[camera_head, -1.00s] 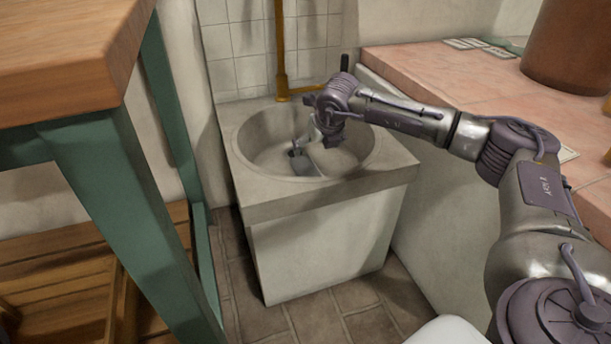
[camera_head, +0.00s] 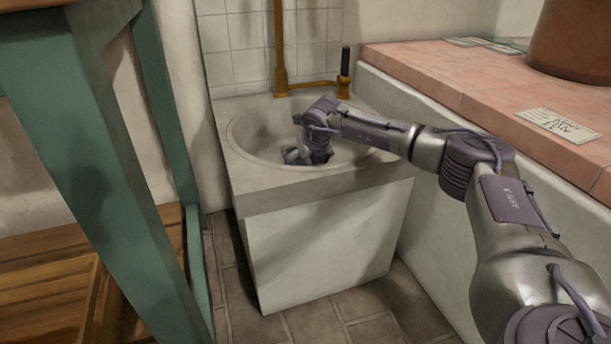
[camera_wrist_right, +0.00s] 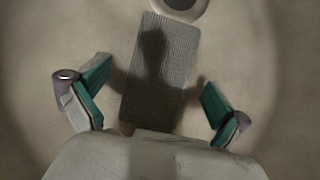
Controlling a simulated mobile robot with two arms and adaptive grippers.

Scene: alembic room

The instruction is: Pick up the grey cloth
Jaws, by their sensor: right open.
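The grey cloth (camera_wrist_right: 160,75) lies flat on the bottom of the sink basin in the right wrist view, a ribbed rectangle partly in shadow. My right gripper (camera_wrist_right: 153,105) is open, with one green-padded finger on each side of the cloth's lower part and a gap to it on both sides. I cannot tell how far above the cloth the fingertips are. In the head view my right gripper (camera_head: 305,156) reaches down into the sink (camera_head: 245,135), and the cloth cannot be made out clearly there. My left gripper is not in view.
A round pale drain fitting (camera_wrist_right: 180,8) touches the cloth's far end. The basin wall surrounds the gripper. A brass pipe and tap (camera_head: 281,60) stand behind the sink. A pink tiled counter (camera_head: 470,85) is at the right and a green-legged table (camera_head: 85,150) at the left.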

